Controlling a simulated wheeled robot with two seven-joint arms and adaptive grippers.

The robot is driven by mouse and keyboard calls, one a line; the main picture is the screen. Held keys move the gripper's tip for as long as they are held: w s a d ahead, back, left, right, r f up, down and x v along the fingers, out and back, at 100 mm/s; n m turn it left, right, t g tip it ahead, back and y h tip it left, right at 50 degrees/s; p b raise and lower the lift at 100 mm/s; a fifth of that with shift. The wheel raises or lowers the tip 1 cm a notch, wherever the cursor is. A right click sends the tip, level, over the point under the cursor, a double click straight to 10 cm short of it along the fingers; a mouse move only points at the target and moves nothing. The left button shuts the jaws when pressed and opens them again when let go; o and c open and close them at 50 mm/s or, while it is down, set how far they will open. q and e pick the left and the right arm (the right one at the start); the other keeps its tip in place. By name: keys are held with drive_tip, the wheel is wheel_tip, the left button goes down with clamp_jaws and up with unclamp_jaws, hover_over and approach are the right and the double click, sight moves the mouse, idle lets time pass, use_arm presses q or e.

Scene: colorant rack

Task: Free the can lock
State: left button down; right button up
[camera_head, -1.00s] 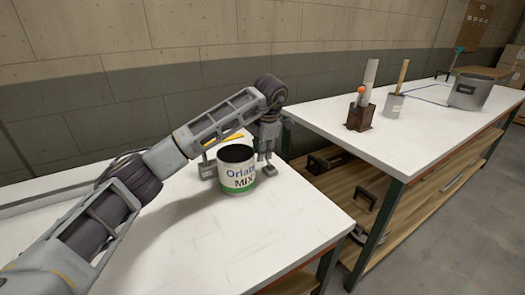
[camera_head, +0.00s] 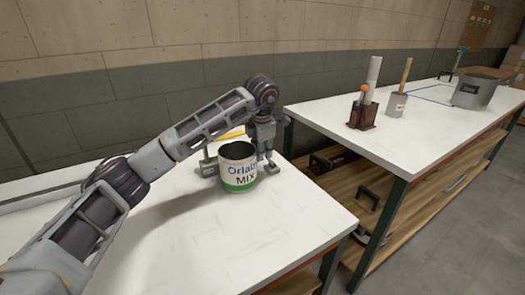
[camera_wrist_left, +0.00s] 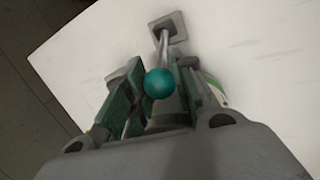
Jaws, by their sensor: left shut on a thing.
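The can (camera_head: 238,176), white and green with "Orlab MIX" on its label and a dark open top, stands upright on the near white table. Grey metal clamp blocks stand close at both sides of it, the left block (camera_head: 208,167) and the right block (camera_head: 272,167). My left gripper (camera_head: 264,150) is just behind the right side of the can. In the left wrist view its fingers are shut around a lever with a teal ball knob (camera_wrist_left: 159,83). A rod runs from there to a square grey foot (camera_wrist_left: 169,28). My right gripper is not in view.
A yellow strip (camera_head: 231,134) shows behind the can. On the second white table (camera_head: 420,125) stand a brown tool holder (camera_head: 362,117), a grey cup (camera_head: 396,105) and a large grey pot (camera_head: 469,92). The near table's front is clear.

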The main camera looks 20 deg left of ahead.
use_arm(q)
drive_tip(key=c, duration=1.1)
unclamp_jaws()
drive_tip(key=shift+c, duration=0.2)
drive_tip(key=shift+r, duration=0.15)
drive_tip(key=v, duration=1.1)
drive_tip(key=shift+s+r, duration=0.2)
drive_tip(key=shift+r, duration=0.15)
drive_tip(key=shift+c, duration=0.3)
